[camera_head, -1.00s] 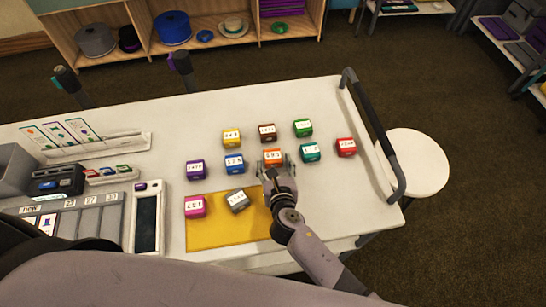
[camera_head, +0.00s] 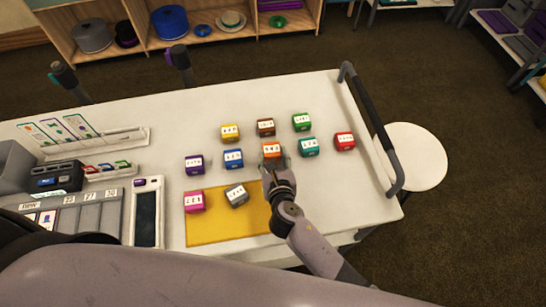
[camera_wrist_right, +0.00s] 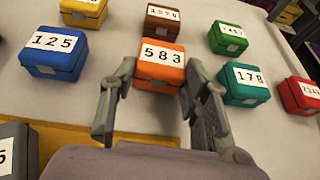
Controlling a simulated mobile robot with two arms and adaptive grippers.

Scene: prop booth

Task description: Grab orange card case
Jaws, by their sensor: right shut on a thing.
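The orange card case (camera_head: 271,150), labelled 583, sits in the middle of the group of coloured cases on the white cart top. It also shows in the right wrist view (camera_wrist_right: 160,67), upright between the two fingertips. My right gripper (camera_head: 273,164) reaches it from the near side and is shut on it, one finger at each side; the right wrist view shows the fingers (camera_wrist_right: 160,80) around its near part. The case looks to be at table height; I cannot tell any lift. My left gripper is not in view.
A blue case (camera_head: 233,158) stands left of the orange one, a teal case (camera_head: 308,147) right, a brown case (camera_head: 266,127) behind. Pink (camera_head: 194,202) and grey (camera_head: 237,195) cases are on the yellow mat (camera_head: 215,232). A dark handle (camera_head: 372,130) bounds the cart's right end.

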